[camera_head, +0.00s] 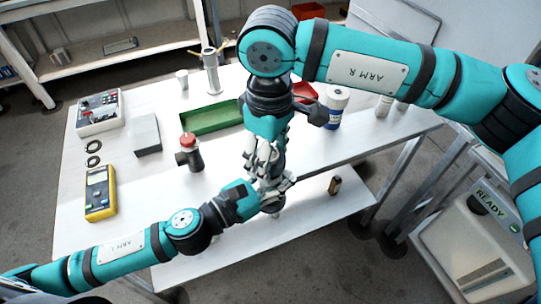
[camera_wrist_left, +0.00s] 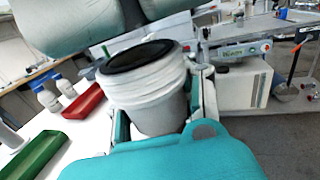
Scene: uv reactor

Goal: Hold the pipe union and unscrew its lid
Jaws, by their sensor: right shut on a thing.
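The pipe union (camera_wrist_left: 158,95) is a pale grey cylinder with white threads and a dark round top, upright in the left wrist view. Fingers of my left gripper (camera_head: 270,190) lie on both its sides and are shut on it; they also show in the left wrist view (camera_wrist_left: 165,112). In the head view, the union is mostly hidden by the grippers. My right gripper (camera_head: 263,165) comes down from above, close over the left one. It is shut, with its fingers around the lid, which I cannot see clearly. Large grey-green shapes hang just above the union in the left wrist view.
On the table (camera_head: 130,205) are a yellow meter (camera_head: 100,192), grey block (camera_head: 148,134), red-capped dark fitting (camera_head: 189,153), green tray (camera_head: 212,116), red tray (camera_head: 306,91) and blue-labelled bottle (camera_head: 334,106). A machine (camera_head: 470,240) stands at right.

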